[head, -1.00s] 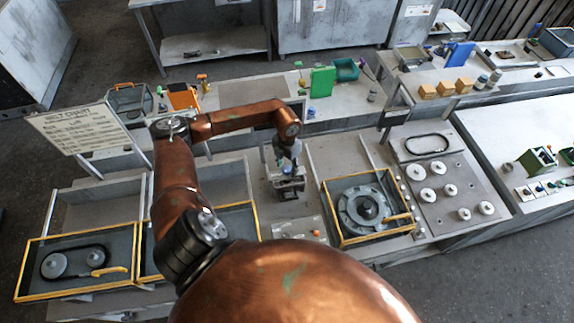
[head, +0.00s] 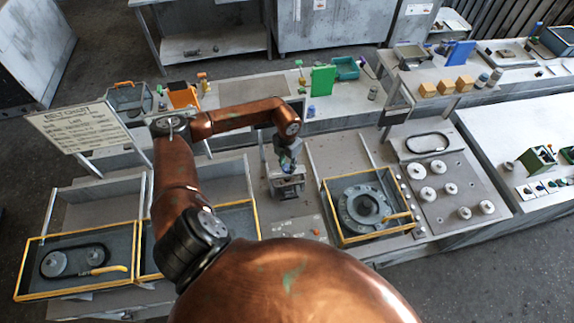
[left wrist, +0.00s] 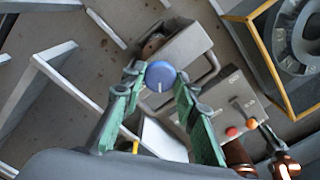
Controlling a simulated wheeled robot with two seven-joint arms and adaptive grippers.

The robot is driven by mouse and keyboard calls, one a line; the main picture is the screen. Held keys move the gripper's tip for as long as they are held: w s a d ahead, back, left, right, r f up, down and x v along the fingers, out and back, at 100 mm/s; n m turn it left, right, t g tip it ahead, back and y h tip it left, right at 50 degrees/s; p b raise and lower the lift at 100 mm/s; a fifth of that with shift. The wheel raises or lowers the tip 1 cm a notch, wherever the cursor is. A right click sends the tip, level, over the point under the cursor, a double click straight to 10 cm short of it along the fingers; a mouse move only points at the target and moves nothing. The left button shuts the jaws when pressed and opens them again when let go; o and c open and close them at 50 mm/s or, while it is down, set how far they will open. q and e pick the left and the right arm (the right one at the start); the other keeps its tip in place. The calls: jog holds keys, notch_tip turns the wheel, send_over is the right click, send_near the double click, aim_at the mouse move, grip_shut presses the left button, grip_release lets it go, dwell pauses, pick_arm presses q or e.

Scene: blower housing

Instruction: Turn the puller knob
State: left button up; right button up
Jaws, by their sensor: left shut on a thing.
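The puller knob (left wrist: 160,74) is a round blue knob with a white line on its face, in the left wrist view. It sits at the front of a grey boxy puller (left wrist: 180,50). My left gripper (left wrist: 160,84) has its green fingers on both sides of the knob and is shut on it. In the head view the left gripper (head: 287,163) is just above the puller (head: 287,188), on the middle of the bench. The knob is mostly hidden there. My right gripper is in neither view.
A yellow-edged tray (head: 345,243) with a round grey housing (head: 350,211) stands right of the puller. A panel with red and orange buttons (left wrist: 232,131) lies close by. A plate with several pale discs (head: 450,189) is farther right. Yellow-edged trays (head: 100,292) stand left.

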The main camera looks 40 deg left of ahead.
pick_arm(q)
jog(key=shift+a+f+m+b, duration=0.15)
jog(key=shift+m+b, duration=0.15)
jog(key=shift+b, duration=0.3)
jog(key=m+b, duration=1.1)
jog(key=b, duration=0.2)
jog(key=m+b, duration=0.2)
jog(key=m, duration=0.2)
jog(key=shift+b, duration=0.4)
jog(key=shift+r+m+b, duration=0.2)
jog(key=shift+m+b, duration=0.3)
jog(key=shift+m, duration=0.8)
jog(key=o, duration=0.9)
jog(key=shift+o, duration=1.3)
